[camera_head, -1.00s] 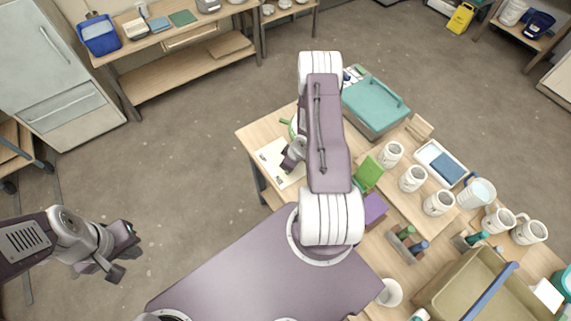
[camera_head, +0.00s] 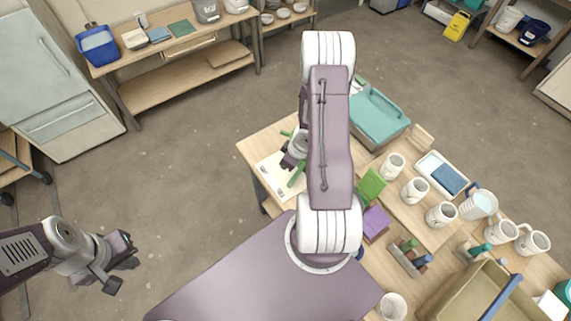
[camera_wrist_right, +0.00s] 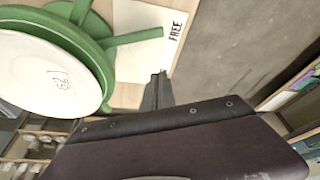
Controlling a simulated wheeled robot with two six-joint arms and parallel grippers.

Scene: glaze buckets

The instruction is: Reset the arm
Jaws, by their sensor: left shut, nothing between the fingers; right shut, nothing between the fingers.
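My right arm reaches up the middle of the head view and folds back. Its gripper (camera_head: 287,163) is over the paper sheet on the table, partly hidden behind the arm. In the right wrist view the right gripper (camera_wrist_right: 157,80) has its fingers together and empty. They are beside a green object with legs and a round white top (camera_wrist_right: 45,75) marked with writing. My left gripper (camera_head: 122,268) hangs over bare floor at the lower left, shut and empty.
A white sheet (camera_head: 270,178) lies on the table's left corner; "FREE" is legible in the wrist view. A teal case (camera_head: 375,118), several white mugs (camera_head: 414,190), a blue-filled tray (camera_head: 442,174) and a beige bin (camera_head: 470,290) crowd the table. Floor on the left is clear.

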